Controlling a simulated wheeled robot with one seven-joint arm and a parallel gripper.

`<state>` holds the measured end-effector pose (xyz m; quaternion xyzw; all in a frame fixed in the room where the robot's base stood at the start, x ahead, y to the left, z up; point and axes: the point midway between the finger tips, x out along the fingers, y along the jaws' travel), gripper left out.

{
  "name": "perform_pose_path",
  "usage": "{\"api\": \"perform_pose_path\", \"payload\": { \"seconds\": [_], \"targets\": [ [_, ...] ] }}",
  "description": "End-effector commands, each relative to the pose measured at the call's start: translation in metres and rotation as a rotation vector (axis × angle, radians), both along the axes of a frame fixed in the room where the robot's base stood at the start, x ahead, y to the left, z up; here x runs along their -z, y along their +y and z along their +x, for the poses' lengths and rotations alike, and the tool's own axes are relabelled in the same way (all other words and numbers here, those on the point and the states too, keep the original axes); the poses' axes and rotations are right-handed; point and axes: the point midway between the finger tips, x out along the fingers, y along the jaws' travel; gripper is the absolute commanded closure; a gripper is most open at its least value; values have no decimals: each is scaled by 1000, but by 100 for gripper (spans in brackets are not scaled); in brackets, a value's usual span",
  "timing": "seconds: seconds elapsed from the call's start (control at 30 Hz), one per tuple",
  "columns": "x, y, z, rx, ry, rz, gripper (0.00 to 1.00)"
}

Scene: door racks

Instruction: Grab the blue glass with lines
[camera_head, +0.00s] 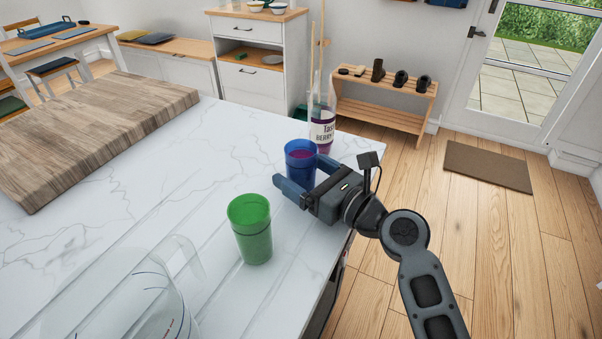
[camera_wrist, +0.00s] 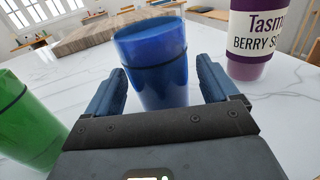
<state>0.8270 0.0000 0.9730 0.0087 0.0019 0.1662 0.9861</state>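The blue glass (camera_head: 300,165) stands upright on the white marble counter, near its right edge. In the wrist view the blue glass (camera_wrist: 156,66) stands between the two blue fingers of my gripper (camera_wrist: 160,92). A gap shows on each side, so the fingers appear apart from it.
A green glass (camera_head: 251,231) stands in front of the blue one, left in the wrist view. A labelled purple bottle (camera_head: 322,125) stands behind it. A clear measuring jug (camera_head: 115,300) is at front left and a wooden board (camera_head: 95,135) at back left.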

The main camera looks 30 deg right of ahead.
Motion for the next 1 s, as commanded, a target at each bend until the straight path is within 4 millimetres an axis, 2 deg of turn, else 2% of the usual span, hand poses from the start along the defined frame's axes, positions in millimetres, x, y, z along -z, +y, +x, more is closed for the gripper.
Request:
{"api": "perform_pose_path", "payload": {
  "seconds": [0.07,0.7,1.0],
  "targets": [
    [0,0,0,0,0,0,19],
    [0,0,0,0,0,0,81],
    [-1,0,0,0,-2,1,82]
  ]
}}
